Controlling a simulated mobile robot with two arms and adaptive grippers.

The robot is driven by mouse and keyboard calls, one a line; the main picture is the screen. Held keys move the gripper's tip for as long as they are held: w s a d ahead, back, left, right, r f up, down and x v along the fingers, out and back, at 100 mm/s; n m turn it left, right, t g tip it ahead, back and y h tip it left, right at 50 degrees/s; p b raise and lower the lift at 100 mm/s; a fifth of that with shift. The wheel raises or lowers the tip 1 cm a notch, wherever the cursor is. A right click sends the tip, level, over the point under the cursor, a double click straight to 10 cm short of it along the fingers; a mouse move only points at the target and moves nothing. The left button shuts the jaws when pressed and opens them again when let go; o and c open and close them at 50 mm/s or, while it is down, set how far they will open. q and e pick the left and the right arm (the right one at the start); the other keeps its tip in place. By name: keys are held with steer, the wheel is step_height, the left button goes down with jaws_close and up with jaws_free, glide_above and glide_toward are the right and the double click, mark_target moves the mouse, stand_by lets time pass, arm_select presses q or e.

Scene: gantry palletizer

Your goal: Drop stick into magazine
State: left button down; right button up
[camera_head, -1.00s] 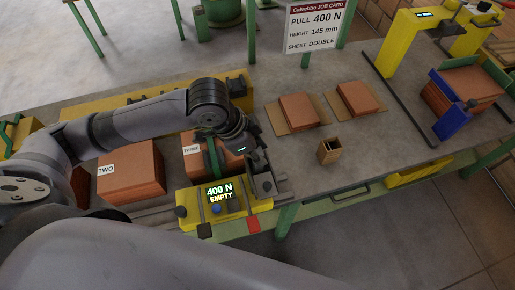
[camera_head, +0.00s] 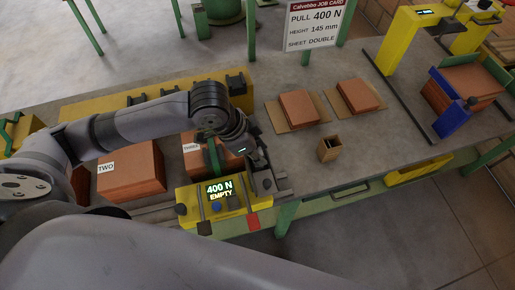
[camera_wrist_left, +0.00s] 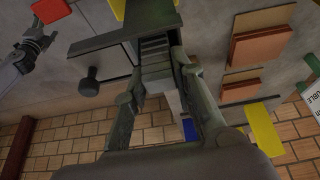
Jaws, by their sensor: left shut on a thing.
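The yellow unit (camera_head: 240,206) at the table's front edge has a lit display (camera_head: 219,189) reading "400 N EMPTY". A dark grey magazine part (camera_head: 281,187) sits at its right end. My left gripper (camera_head: 262,168) is just above this part, pointing down, shut on what I take to be the stick. In the left wrist view a ridged grey piece (camera_wrist_left: 155,54) shows between the finger tips; I cannot tell if it is the stick or the magazine. The stick is mostly hidden in the head view. Another grey gripper (camera_wrist_left: 36,46), apparently my right, shows at upper left there.
Brick stacks labelled TWO (camera_head: 131,172) and THREE stand behind and left of the unit. A small open wooden box (camera_head: 329,149) stands to the right. Two brown stacks on boards (camera_head: 299,106) lie further back. A job card (camera_head: 313,24) reads 400 N. The table between is clear.

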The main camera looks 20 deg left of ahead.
arm_select(q)
steer(key=c, duration=1.2)
jaws_free()
steer(key=shift+c, duration=0.2)
steer(key=v, duration=1.2)
